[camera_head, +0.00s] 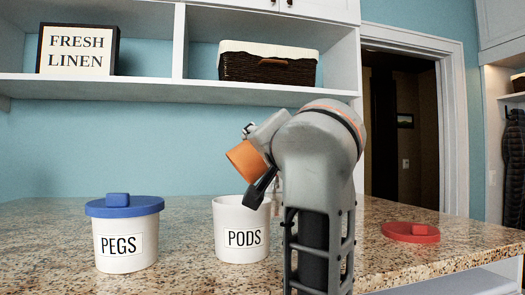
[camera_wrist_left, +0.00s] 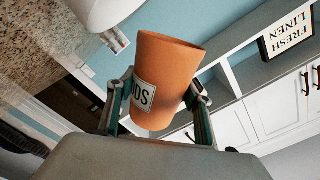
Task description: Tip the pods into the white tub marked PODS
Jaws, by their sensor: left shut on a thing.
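The white tub marked PODS (camera_head: 241,230) stands upright on the counter without a lid; its inside is hidden. My left gripper (camera_head: 256,163) is shut on an orange cup (camera_head: 244,159), held above the tub's rim and apart from it. The cup is tilted, its wide end toward the upper left in the head view. The left wrist view shows the orange cup (camera_wrist_left: 165,75) between the two fingers, with a label ending in "DS". No pods are visible. A red lid (camera_head: 411,232) lies on the counter at the right. My right gripper is not in view.
A white PEGS tub (camera_head: 125,243) with a blue lid (camera_head: 124,205) stands left of the PODS tub. A shelf above holds a FRESH LINEN sign (camera_head: 78,49) and a dark basket (camera_head: 266,68). The granite counter (camera_head: 190,212) is clear between the tubs.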

